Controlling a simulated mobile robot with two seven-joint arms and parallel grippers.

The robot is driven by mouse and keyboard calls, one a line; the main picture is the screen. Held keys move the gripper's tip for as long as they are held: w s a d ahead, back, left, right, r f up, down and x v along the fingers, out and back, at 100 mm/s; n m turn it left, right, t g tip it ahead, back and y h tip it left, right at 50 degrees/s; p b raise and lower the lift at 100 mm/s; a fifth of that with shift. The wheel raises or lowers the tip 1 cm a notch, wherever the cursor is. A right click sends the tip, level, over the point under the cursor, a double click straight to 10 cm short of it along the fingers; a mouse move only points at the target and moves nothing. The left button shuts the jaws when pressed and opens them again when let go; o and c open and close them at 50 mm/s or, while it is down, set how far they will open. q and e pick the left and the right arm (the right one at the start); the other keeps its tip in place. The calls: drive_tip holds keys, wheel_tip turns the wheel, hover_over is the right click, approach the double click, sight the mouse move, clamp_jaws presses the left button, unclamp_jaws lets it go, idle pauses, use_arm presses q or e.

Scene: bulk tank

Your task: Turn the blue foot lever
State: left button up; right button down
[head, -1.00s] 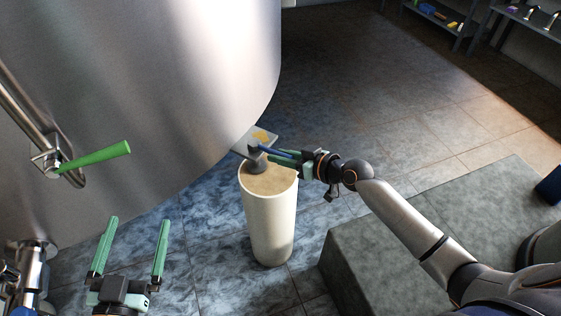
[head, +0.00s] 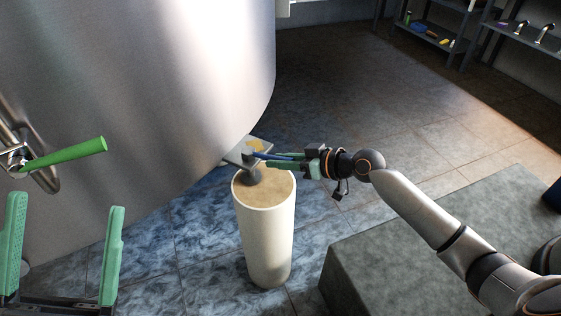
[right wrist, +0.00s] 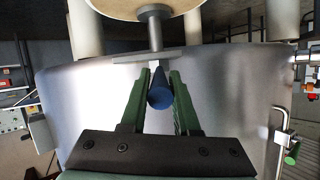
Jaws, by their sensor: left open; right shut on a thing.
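The blue foot lever (head: 273,156) sticks out from a grey hub (head: 250,174) on top of a cream cylindrical leg under the big steel tank (head: 150,110). My right gripper (head: 285,160) reaches it from the right and is shut on it. In the right wrist view the lever's blue end (right wrist: 160,93) sits between the two green fingers of my right gripper (right wrist: 161,88). My left gripper (head: 65,235) is open and empty at the lower left, its fingers pointing up, away from the lever.
A green-handled valve lever (head: 65,154) projects from the tank's pipe fitting just above my left gripper. The cream leg (head: 266,235) stands on the tiled floor. A grey block (head: 440,240) lies at the right below my right arm. Shelves (head: 430,35) stand far back.

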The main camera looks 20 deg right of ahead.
drive_tip(key=c, duration=1)
unclamp_jaws()
drive_tip(key=shift+w+r, duration=0.1)
drive_tip(key=shift+r, duration=0.1)
drive_tip(key=o, duration=0.4)
drive_tip(key=shift+f, duration=0.15)
drive_tip(key=shift+c, duration=0.2)
drive_tip(key=p+v, duration=0.1)
drive_tip(key=v, duration=1.1)
drive_tip(key=shift+s+p, duration=0.3)
drive_tip(key=shift+p, duration=0.05)
drive_tip(key=shift+d, duration=0.1)
